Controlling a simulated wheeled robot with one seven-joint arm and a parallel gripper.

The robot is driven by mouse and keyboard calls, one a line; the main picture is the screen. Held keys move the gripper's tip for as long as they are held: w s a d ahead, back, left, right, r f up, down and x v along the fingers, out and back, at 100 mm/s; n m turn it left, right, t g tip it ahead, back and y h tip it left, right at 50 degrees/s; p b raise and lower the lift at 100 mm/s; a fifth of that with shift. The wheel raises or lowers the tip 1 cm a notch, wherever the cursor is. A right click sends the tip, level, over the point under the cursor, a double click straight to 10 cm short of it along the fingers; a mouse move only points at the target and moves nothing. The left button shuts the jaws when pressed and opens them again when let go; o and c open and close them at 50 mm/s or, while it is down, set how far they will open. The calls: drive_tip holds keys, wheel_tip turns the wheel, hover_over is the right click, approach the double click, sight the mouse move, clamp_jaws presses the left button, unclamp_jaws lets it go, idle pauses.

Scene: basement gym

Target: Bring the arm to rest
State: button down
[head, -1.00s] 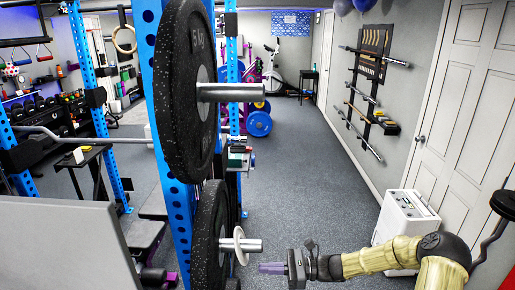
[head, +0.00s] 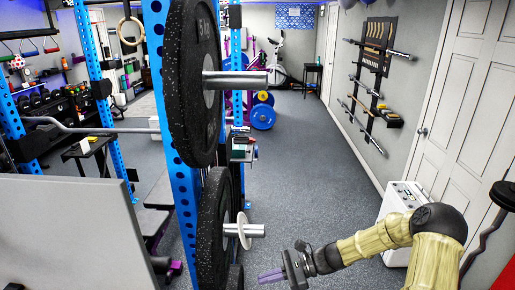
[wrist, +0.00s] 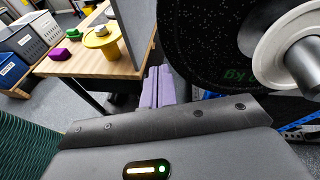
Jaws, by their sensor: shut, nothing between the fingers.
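My gripper (head: 271,276) is at the bottom of the head view, with its purple fingers pointing left. The fingers are together with nothing between them. My arm reaches in from the lower right. In the wrist view the purple fingers (wrist: 158,86) point away from the camera, between a wooden table (wrist: 92,66) on the left and a black weight plate (wrist: 205,45) on the right. The gripper looks apart from both, though the exact gap is hard to tell.
A blue rack (head: 185,215) with black plates (head: 213,225) on metal pegs stands left of my gripper. A white box-shaped appliance (head: 392,205) stands by the right wall. The floor ahead is clear.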

drive_tip(key=s+d+r+n+t+h+b, duration=0.1)
drive_tip(key=s+d+r+n+t+h, duration=0.1)
drive_tip(key=s+d+n+h, duration=0.4)
drive_tip(key=s+d+r+n+t+h+b, duration=0.1)
drive_tip(key=s+d+r+n+t+h, duration=0.1)
drive_tip(key=s+d+r+n+h, duration=0.2)
drive_tip(key=s+d+n+h, duration=0.2)
drive_tip(key=s+n+h, duration=0.2)
drive_tip(key=n, duration=0.1)
drive_tip(key=shift+d+r+h+b, duration=0.25)
drive_tip(key=shift+h+b, duration=0.05)
drive_tip(key=shift+b, duration=0.1)
drive_tip(key=shift+w, duration=0.1)
